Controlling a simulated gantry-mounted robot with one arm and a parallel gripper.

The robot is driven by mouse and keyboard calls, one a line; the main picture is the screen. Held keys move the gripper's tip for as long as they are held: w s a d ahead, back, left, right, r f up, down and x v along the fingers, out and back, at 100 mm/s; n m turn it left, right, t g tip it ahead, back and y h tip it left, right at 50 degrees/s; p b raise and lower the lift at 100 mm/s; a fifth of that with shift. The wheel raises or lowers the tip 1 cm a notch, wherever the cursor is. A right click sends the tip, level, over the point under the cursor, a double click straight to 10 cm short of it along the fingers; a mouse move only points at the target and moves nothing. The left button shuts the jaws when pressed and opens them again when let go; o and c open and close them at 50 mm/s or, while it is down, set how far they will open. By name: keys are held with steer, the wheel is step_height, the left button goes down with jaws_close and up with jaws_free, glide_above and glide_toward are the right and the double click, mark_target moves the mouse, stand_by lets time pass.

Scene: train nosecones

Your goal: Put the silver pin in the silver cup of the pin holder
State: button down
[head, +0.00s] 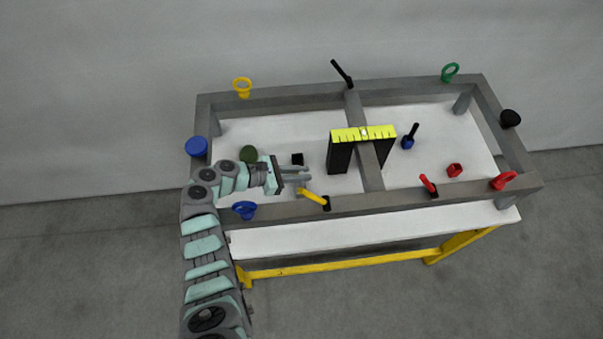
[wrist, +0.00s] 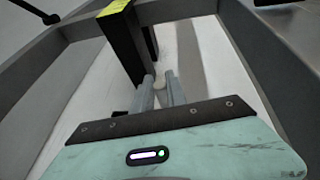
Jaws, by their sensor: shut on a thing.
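My gripper (head: 308,173) reaches in over the left half of the frame, and its fingers point right. In the wrist view, my gripper (wrist: 160,92) is shut on a small pale round-ended piece, the silver pin (wrist: 159,82), mostly hidden between the fingers. The pin holder (head: 346,135) is a black stand with a yellow marked top. It straddles the grey middle beam, to the right of and apart from my gripper. A small pale spot (head: 364,132) shows on its top; I cannot tell if this is the silver cup. The holder's black side (wrist: 124,45) rises ahead in the wrist view.
A grey frame (head: 280,208) surrounds a white tabletop (head: 440,160). Coloured rings, knobs and pegs stand along its rails, including a yellow peg (head: 312,196) near my gripper.

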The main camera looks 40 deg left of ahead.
steer(key=shift+f, duration=0.3)
steer(key=c, duration=1.3)
jaws_free()
steer(key=shift+c, duration=0.2)
steer(key=shift+r, duration=0.25)
steer(key=shift+s+a, duration=0.15)
steer(key=shift+s, duration=0.05)
steer(key=b+v, duration=0.3)
steer(key=v, duration=0.8)
steer(key=shift+s, duration=0.15)
